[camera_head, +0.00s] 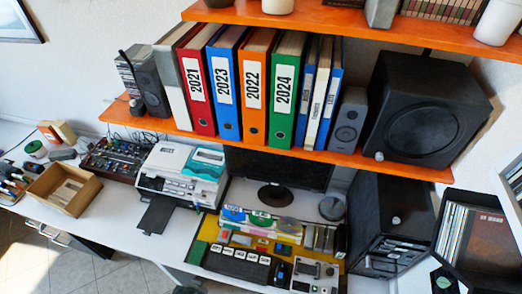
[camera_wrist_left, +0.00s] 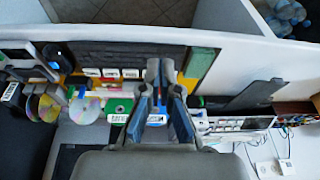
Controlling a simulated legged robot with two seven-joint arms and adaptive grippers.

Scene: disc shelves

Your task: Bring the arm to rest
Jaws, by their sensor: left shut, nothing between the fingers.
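My left gripper (camera_wrist_left: 160,70) shows in the left wrist view with its two grey fingertips close together, shut and empty. It is above the desk, with the keyboard (camera_wrist_left: 125,58) and a row of colourful discs (camera_wrist_left: 60,105) to the left of its fingers in that view. No gripper is clearly seen in the head view. My right gripper is not in view.
In the head view, an orange shelf (camera_head: 345,160) holds labelled binders (camera_head: 243,80) and a large black speaker (camera_head: 420,110). Below, the white desk (camera_head: 115,215) carries a printer (camera_head: 183,175), a mixer (camera_head: 112,158) and an open wooden box (camera_head: 65,190).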

